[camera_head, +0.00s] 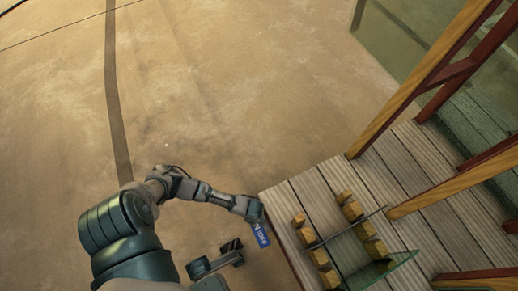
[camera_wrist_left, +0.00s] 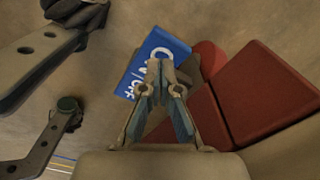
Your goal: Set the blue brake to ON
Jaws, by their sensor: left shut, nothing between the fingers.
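The blue brake plate (camera_head: 261,235) carries white lettering and sits beside the left edge of the wooden deck. In the left wrist view the blue plate (camera_wrist_left: 158,46) lies beyond my fingers, which hide part of its lettering. An "O" shows at its upper end. My left gripper (camera_head: 256,218) is at the upper end of the plate in the head view. In the left wrist view my left gripper (camera_wrist_left: 160,72) has its fingertips together, with nothing between them. I cannot tell whether they touch the plate. My right gripper is not in view.
Red blocks (camera_wrist_left: 262,92) lie right of the plate in the wrist view. Grey bars (camera_wrist_left: 32,75) fill the left. The wooden deck (camera_head: 370,178) has wooden blocks (camera_head: 318,258), a glass panel (camera_head: 380,270) and posts. Bare floor (camera_head: 230,90) is clear.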

